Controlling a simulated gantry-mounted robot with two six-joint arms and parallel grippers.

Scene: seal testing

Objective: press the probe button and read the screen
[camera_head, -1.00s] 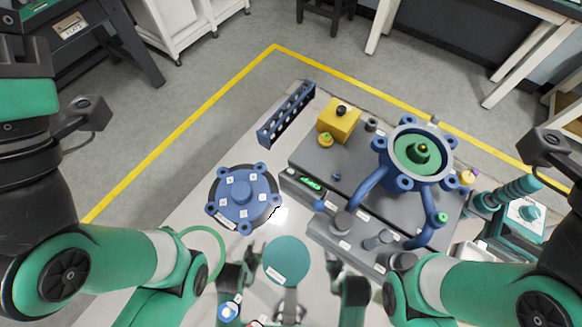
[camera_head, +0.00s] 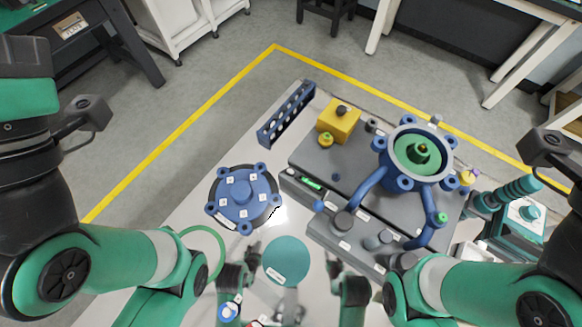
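A small lit green screen (camera_head: 312,183) is set in the front face of the dark grey test bench (camera_head: 312,158); its reading is too small to make out. A yellow block with a black knob (camera_head: 341,111) stands at the bench's back left, with a small yellow-and-green button (camera_head: 326,139) in front of it. I cannot tell which part is the probe button. My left gripper (camera_head: 244,268) is at the bottom centre, below the blue flanged cover. My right gripper (camera_head: 343,272) is right of the teal disc, in front of the bench. Both are apart from the screen; their finger openings are unclear.
A blue flanged cover (camera_head: 240,195) lies left of the bench. A teal disc (camera_head: 286,261) sits between my grippers. A blue ring housing on legs (camera_head: 419,150) rises from the bench's right. A blue slotted rack (camera_head: 287,113) stands at the back. Teal equipment (camera_head: 513,192) is at right.

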